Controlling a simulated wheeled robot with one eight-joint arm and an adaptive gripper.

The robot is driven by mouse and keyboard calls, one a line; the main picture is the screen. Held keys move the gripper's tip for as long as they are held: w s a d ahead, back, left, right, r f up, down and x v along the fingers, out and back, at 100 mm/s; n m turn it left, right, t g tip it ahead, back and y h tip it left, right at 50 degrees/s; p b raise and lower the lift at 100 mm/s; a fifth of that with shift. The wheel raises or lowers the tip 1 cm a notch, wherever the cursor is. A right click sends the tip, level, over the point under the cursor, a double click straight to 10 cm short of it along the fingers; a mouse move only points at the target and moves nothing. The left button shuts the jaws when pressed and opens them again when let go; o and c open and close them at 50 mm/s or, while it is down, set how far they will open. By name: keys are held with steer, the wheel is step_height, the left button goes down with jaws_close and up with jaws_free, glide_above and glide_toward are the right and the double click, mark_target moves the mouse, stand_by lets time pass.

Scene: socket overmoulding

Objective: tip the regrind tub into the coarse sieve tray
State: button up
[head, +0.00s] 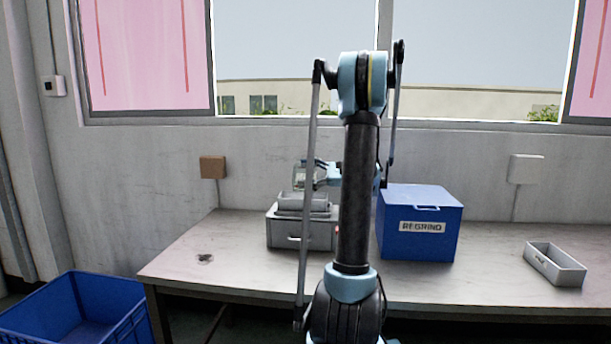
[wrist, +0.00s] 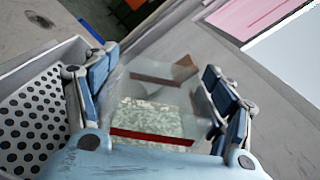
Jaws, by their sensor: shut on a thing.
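My gripper (wrist: 160,100) is shut on a clear tub (wrist: 150,122) with a dark red band, its fingers on both sides. Pale speckled granules show inside the tub. In the head view the tub (head: 300,180) is small, held above a grey box-like unit (head: 290,236); its exact tilt is hard to tell. The sieve tray (wrist: 32,112), with a light perforated floor of round holes, lies to the left of the tub in the wrist view. No granules show on the visible part of its floor. My arm hides part of the unit in the head view.
A blue box (head: 420,238) marked REGRIND stands on the table right of my arm. A small grey open tray (head: 555,266) lies farther right. A blue crate (head: 75,310) is on the floor at left.

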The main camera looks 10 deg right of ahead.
steer(key=n, duration=0.2)
steer(key=s+r+n, duration=0.1)
steer(key=shift+a+n, duration=0.15)
steer(key=shift+n, duration=0.25)
steer(key=n, duration=0.2)
steer(key=s, duration=0.1)
steer(key=shift+a+r+n, duration=0.15)
steer(key=shift+r+n, duration=0.1)
steer(key=shift+n, duration=0.15)
steer(key=n, duration=0.1)
steer(key=s+n, duration=0.1)
steer(key=n, duration=0.1)
steer(key=shift+a+r+n, duration=0.15)
steer(key=shift+a+n, duration=0.05)
steer(key=shift+n, duration=0.1)
steer(key=shift+s+a+n, duration=0.1)
steer(key=shift+s+n, duration=0.2)
steer(key=shift+n, duration=0.45)
steer(key=shift+s+a+n, duration=0.1)
steer(key=shift+s+n, duration=0.15)
steer(key=shift+n, duration=0.5)
steer(key=shift+w+d+m, duration=0.15)
steer(key=shift+w+m, duration=0.1)
steer(key=shift+m, duration=0.55)
steer(key=shift+w+d+m, duration=0.15)
steer(key=shift+w+m, duration=0.1)
steer(key=shift+m, duration=0.55)
